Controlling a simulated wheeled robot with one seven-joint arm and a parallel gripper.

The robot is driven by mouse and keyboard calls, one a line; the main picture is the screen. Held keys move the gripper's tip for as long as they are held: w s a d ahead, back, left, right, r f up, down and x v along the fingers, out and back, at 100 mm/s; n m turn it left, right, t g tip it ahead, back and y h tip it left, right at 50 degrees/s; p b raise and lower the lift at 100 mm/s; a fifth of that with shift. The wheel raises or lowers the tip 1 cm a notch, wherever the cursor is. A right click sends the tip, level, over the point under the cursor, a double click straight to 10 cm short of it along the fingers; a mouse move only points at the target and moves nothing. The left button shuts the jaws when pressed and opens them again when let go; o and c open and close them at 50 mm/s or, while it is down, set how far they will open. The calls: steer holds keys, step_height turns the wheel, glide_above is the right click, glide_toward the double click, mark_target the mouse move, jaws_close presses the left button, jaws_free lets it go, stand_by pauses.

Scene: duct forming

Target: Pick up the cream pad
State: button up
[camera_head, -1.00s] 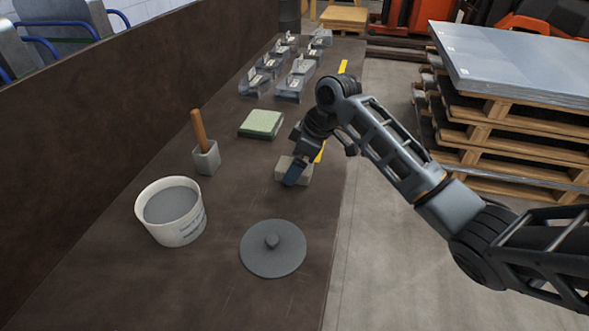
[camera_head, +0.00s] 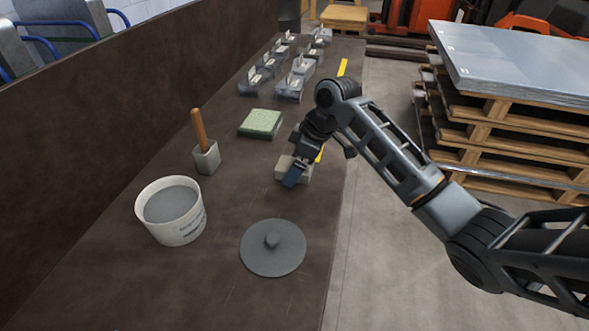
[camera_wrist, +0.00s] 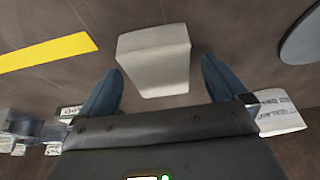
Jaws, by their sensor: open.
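The cream pad (camera_head: 283,169) is a small pale block lying on the brown bench near its right edge, partly hidden behind my gripper in the head view. My gripper (camera_head: 290,180) is above it, with blue fingers. In the wrist view the cream pad (camera_wrist: 154,60) lies ahead of and between the two blue fingertips of my gripper (camera_wrist: 160,78). The fingers are spread with gaps on both sides, and nothing is held.
A grey round lid (camera_head: 273,248) with a knob lies in front. A white bucket (camera_head: 184,232), a wooden-handled block (camera_head: 206,158) and a green pad (camera_head: 261,123) are to the left. Several metal pieces (camera_head: 290,84) stand farther back. A yellow strip (camera_head: 342,68) lies along the right edge.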

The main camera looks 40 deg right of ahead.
mark_target(288, 164)
steer(key=shift+c, duration=0.3)
steer(key=c, duration=1.1)
steer(key=shift+r, duration=0.1)
steer(key=shift+r, duration=0.55)
step_height(288, 164, up, 3)
steer(key=shift+w, duration=0.1)
steer(key=s+d+r, duration=0.2)
steer(key=d, duration=0.1)
steer(key=s+d+r+b, duration=0.1)
steer(key=s+d+r, duration=0.1)
steer(key=d+r, duration=0.1)
steer(key=s+d+r, duration=0.2)
steer(key=d, duration=0.1)
steer(key=shift+s+d+r, duration=0.15)
steer(key=shift+s+d, duration=0.15)
steer(key=shift+d, duration=0.1)
steer(key=o, duration=0.5)
steer(key=c, duration=0.4)
